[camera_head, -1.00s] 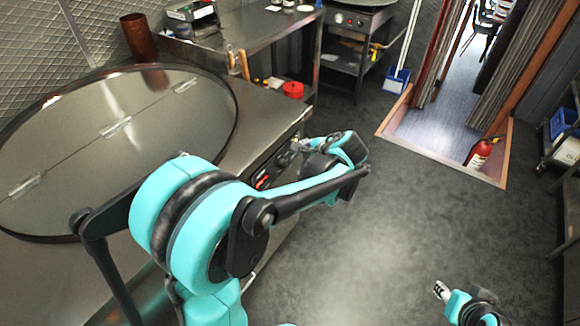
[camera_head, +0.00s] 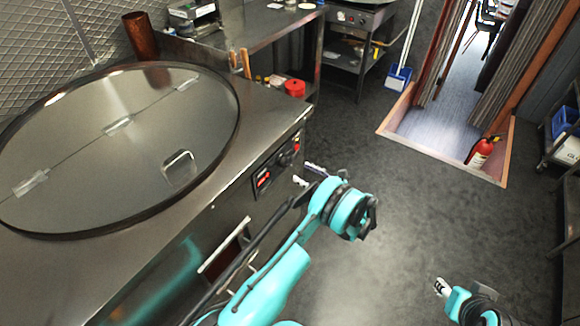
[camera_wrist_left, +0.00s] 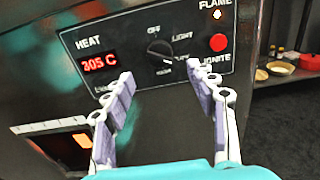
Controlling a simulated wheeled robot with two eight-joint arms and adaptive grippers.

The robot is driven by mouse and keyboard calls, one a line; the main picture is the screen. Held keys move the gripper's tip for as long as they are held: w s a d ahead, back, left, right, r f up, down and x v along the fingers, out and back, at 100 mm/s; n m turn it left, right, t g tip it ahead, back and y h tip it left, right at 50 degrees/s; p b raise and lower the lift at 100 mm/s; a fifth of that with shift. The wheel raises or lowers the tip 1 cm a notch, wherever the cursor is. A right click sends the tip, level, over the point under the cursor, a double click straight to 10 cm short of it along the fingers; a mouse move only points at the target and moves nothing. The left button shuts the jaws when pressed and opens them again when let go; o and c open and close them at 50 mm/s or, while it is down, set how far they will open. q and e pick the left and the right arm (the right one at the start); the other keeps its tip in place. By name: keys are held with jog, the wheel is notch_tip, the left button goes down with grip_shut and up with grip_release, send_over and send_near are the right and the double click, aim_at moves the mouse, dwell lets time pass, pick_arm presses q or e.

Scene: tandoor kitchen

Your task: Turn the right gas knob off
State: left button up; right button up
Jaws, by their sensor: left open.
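The gas knob (camera_wrist_left: 158,47) is a round black dial on the black control panel (camera_wrist_left: 140,30), with OFF above it and LIGHT to its upper right. Its exact setting is too small to tell. A red IGNITE button (camera_wrist_left: 218,43) is right of it and a red 305 C display (camera_wrist_left: 100,61) left. My left gripper (camera_wrist_left: 158,85) is open and empty, facing the panel, its fingertips below the knob in the picture and apart from it. In the head view my left gripper (camera_head: 308,175) is just right of the panel (camera_head: 270,172). My right gripper (camera_head: 440,288) is at the lower right, away from the panel.
The steel counter with a large round lid (camera_head: 100,140) fills the left. A handle or bar (camera_head: 225,248) is below the panel. The dark floor (camera_head: 400,220) right of my left arm is clear. A fire extinguisher (camera_head: 481,153) stands by the doorway.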

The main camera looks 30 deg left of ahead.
aim_at(286, 164)
pick_arm(q)
jog(key=a+b, duration=0.2)
jog(key=a, duration=0.5)
jog(key=shift+w, duration=0.25)
jog(key=c, duration=1.2)
